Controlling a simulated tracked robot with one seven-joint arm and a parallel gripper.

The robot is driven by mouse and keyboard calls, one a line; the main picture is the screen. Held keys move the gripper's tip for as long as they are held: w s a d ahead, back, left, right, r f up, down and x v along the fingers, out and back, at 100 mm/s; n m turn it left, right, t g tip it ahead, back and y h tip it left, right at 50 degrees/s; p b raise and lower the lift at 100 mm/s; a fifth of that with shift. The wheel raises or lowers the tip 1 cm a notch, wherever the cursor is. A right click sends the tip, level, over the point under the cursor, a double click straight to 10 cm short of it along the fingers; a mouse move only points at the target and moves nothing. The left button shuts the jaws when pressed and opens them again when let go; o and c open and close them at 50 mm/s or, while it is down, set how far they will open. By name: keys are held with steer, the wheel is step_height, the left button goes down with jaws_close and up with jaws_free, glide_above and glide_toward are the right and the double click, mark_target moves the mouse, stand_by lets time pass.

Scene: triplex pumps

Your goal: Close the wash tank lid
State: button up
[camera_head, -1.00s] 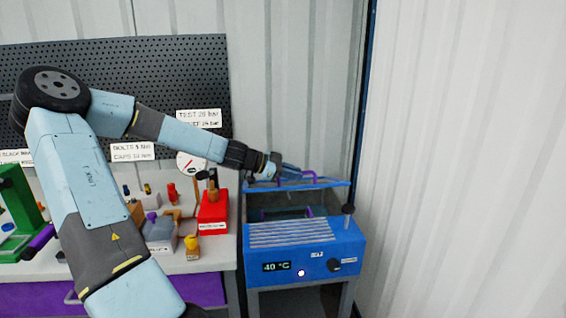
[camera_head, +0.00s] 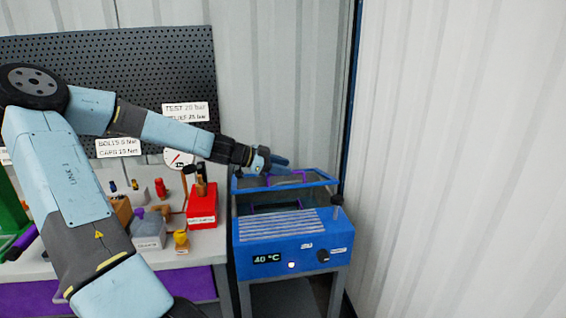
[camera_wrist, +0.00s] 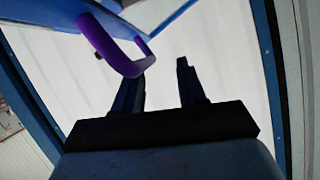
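The wash tank (camera_head: 290,242) is a blue box on a stand in the head view. Its clear, blue-framed lid (camera_head: 322,180) is raised, with the tank mouth visible below. A purple handle (camera_head: 303,177) is on the lid. My gripper (camera_head: 283,162) is at the lid's upper edge, near the handle. In the wrist view, the handle (camera_wrist: 118,58) is a bent purple bar at upper left. The fingers of my gripper (camera_wrist: 160,75) are apart with an empty gap. The left finger overlaps the handle's end in the picture; I cannot tell if they touch.
A black knob on a post (camera_head: 337,200) stands at the tank's right corner. A corrugated wall (camera_head: 460,160) is close on the right.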

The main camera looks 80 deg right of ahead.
steer(key=shift+w, duration=0.1)
steer(key=shift+v, duration=3.7)
steer(key=shift+a+f, duration=0.1)
